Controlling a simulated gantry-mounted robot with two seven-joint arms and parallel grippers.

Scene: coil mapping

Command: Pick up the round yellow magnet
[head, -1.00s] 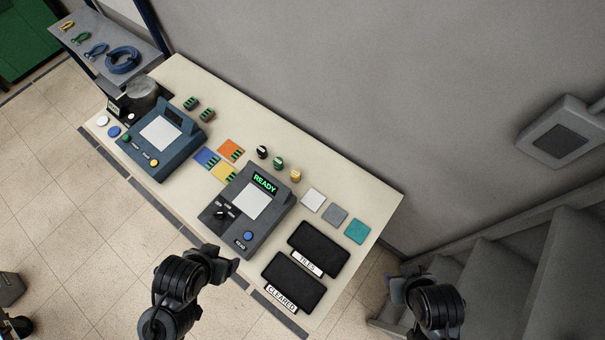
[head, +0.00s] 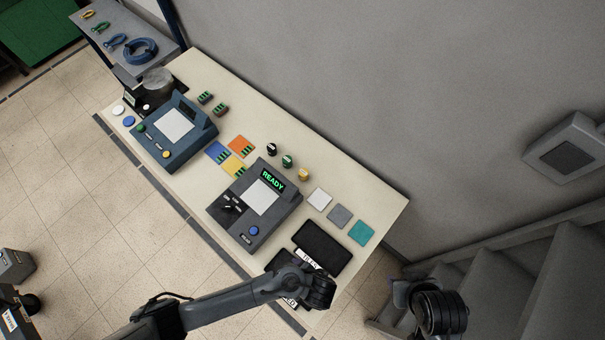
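A small round yellow piece (head: 304,175), which I take for the round yellow magnet, stands on the cream table at the end of a short row. A round green piece (head: 288,161) and a round black piece (head: 272,149) are beside it. My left gripper (head: 322,292) is over the front black tray near the table's front edge, well away from the yellow piece. Its fingers are too dark and small to tell open or shut. My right gripper (head: 402,292) is at the lower right, beyond the table's right edge; its fingers are unclear too.
A dark grey device (head: 273,222) with a READY screen stands left of the trays. White, grey and teal tiles (head: 361,232) lie right of the yellow piece. A wall (head: 400,100) rises behind the table.

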